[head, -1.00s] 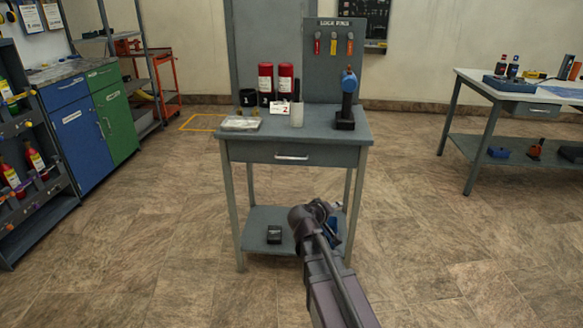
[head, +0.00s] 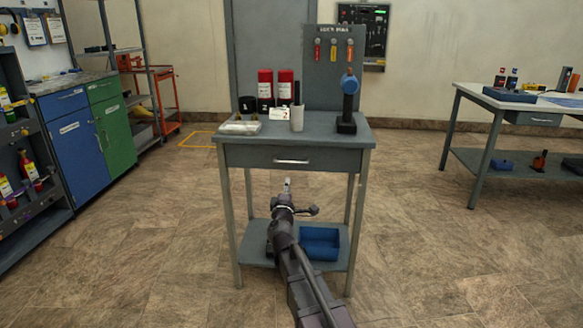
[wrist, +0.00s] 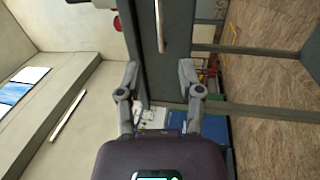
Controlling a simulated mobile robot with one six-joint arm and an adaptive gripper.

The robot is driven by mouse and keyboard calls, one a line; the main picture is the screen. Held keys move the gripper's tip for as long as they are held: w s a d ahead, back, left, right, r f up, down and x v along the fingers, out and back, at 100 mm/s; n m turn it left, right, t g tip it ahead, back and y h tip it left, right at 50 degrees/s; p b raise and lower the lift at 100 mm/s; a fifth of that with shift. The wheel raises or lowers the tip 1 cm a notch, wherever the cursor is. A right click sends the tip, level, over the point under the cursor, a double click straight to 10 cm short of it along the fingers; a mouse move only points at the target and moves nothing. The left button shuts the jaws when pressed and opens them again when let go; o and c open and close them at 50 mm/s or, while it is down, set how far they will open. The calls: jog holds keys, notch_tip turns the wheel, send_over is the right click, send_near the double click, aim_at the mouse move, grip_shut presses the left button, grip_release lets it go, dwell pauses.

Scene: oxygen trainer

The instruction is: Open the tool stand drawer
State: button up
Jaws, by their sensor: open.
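The tool stand (head: 230,180) is a grey table with a back panel and a lower shelf. Its drawer (head: 248,157) is shut, flush under the top, with a pale bar handle (head: 292,161) across its front. My gripper (head: 287,184) is in front of the stand, just below the handle in the head view. In the wrist view my gripper (wrist: 160,78) has its two fingers spread and nothing between them. The handle (wrist: 159,25) lies beyond the fingertips, lined up with the gap and apart from them. The drawer's inside is hidden.
On the stand top are red cylinders (head: 265,85), a light cup (head: 297,118) and a blue-topped tool (head: 348,100). A blue bin (head: 320,243) is on the lower shelf. Cabinets (head: 70,145) are left, another table (head: 480,120) right. The floor between is clear.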

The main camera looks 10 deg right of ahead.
aim_at(292, 162)
jog(key=shift+w, duration=0.1)
dwell(0.3)
jog(key=p+x, duration=0.2)
jog(key=x, duration=1.1)
jog(key=shift+w+d+p, duration=0.1)
jog(key=shift+w+p, duration=0.2)
jog(key=shift+c, duration=0.2)
grip_shut()
